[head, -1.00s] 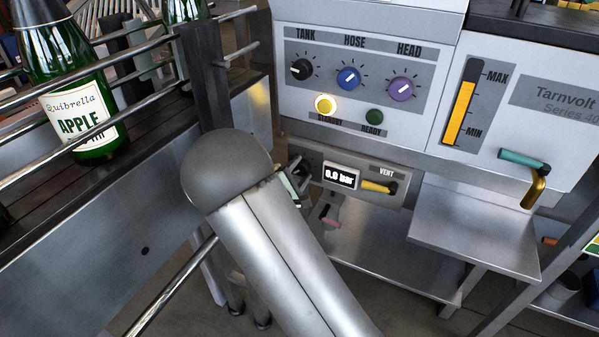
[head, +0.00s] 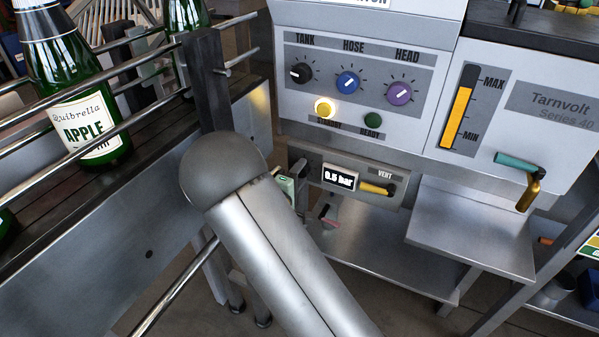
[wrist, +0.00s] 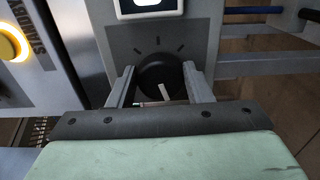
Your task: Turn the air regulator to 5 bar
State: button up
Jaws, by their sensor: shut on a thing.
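The black regulator knob (wrist: 158,70) with a white pointer line is in the middle of the wrist view, on a grey panel with tick marks around it. My gripper (wrist: 160,84) has its two fingers on either side of the knob and is shut on it. The pressure display (head: 339,178) beside it reads 0.5 bar in the head view. Its lower edge also shows in the wrist view (wrist: 150,10).
A yellow vent lever (head: 376,189) is right of the display. Above are the TANK, HOSE and HEAD knobs (head: 347,82) and a lit yellow STANDBY button (head: 325,107). A conveyor with rails and green bottles (head: 75,90) stands close at the left. A metal shelf (head: 470,228) juts out at the right.

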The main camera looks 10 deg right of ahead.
jog(key=m, duration=0.4)
jog(key=shift+f+m, duration=0.15)
jog(key=shift+m, duration=0.15)
jog(key=m+b, duration=0.1)
jog(key=m, duration=0.1)
jog(key=m+b, duration=0.1)
jog(key=m, duration=0.2)
jog(key=shift+w+a+f, duration=0.1)
jog(key=shift+f, duration=0.1)
jog(key=m+b, duration=0.5)
jog(key=m, duration=0.4)
jog(key=m+b, duration=0.6)
jog(key=m, duration=0.4)
jog(key=m+b, duration=0.5)
jog(key=m, duration=0.5)
jog(key=shift+w+a+r+b, duration=0.25)
jog(key=shift+a+r+b, duration=0.05)
jog(key=shift+a+r, duration=0.1)
jog(key=shift+m, duration=0.3)
jog(key=o, duration=1)
